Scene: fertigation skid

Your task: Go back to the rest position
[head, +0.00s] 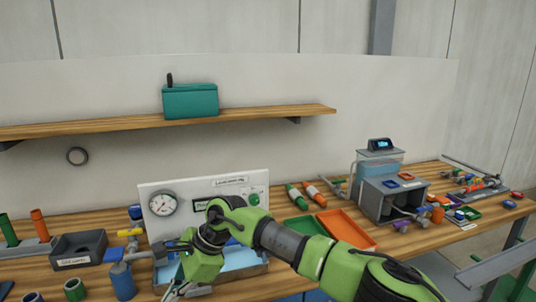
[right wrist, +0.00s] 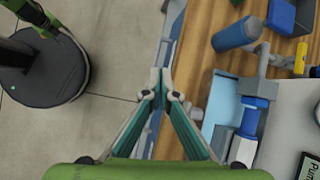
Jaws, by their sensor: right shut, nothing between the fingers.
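My right arm reaches in from the right in the head view, green and dark grey, in front of the white panel. My right gripper (head: 176,291) points down near the bench's front edge, low in the frame. In the right wrist view the right gripper (right wrist: 163,78) has its fingertips together with nothing between them. It appears above the front edge of the bench, beside the light blue tray (right wrist: 222,100). My left gripper is in neither view.
The white panel (head: 158,188) with a gauge (head: 162,203) stands behind my arm. A blue bottle (head: 122,282) and black bin (head: 79,250) are to its left. Green (head: 303,227) and orange trays (head: 346,228) and a grey machine (head: 388,200) stand right. A shelf (head: 260,113) runs above.

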